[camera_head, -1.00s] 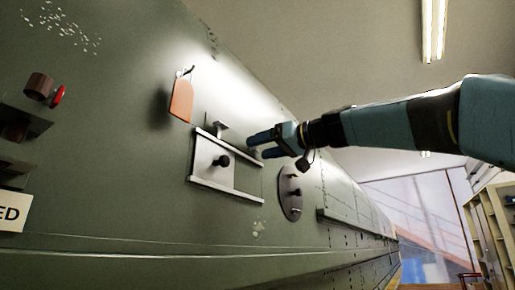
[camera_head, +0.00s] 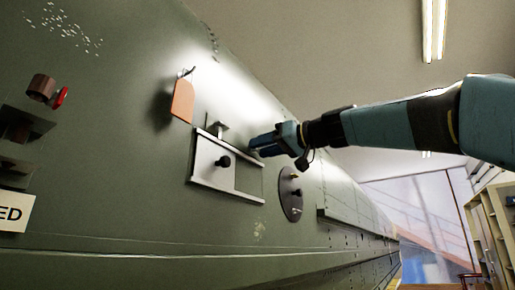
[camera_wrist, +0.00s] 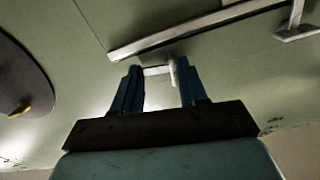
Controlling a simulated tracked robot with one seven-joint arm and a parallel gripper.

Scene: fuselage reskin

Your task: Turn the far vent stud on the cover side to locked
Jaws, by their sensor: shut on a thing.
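My gripper (camera_head: 254,147) is at the green fuselage side, by the right end of the upper rail of the vent frame (camera_head: 227,192). In the wrist view my fingers (camera_wrist: 160,70) are shut on a small pale fitting (camera_wrist: 154,71) with a short crossbar. I take it for the far vent stud, but its lock state cannot be read. In the head view my fingers hide it. A similar T-shaped stud (camera_head: 217,128) stands above the rail further left. It also shows in the wrist view (camera_wrist: 297,33). The cover plate (camera_head: 208,161) has a dark knob (camera_head: 224,161).
An oval grey plate (camera_head: 288,207) with small studs lies right of the frame. An orange tag (camera_head: 183,100) hangs above left. A brown round fitting with a red part (camera_head: 61,97) is at far left. Free room lies right of the fuselage, under my arm.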

